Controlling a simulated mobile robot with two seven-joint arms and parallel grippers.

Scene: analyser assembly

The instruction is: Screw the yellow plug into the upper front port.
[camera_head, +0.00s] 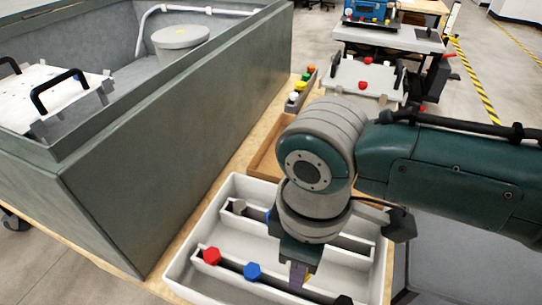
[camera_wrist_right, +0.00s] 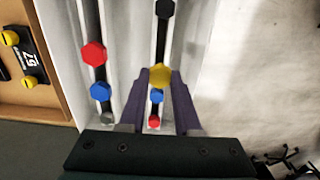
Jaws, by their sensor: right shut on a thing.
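The yellow plug (camera_wrist_right: 160,75) has a hexagonal head and sits in the right-hand slotted rail of a white tray (camera_head: 228,187). My right gripper (camera_wrist_right: 160,82) points down at it, with its purple fingers shut on the head. In the head view the right gripper (camera_head: 300,275) hides most of the plug; only a bit of yellow (camera_head: 308,279) shows. The plug seems still at rail height. My left gripper is out of view. I cannot make out the upper front port in either view.
The same rail holds a red plug (camera_head: 211,256), a blue plug (camera_head: 252,271) and a black plug (camera_head: 343,300). A second rail holds more plugs. A wooden tray (camera_head: 262,160) lies behind. A tall grey-green box (camera_head: 170,140) stands to the left.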

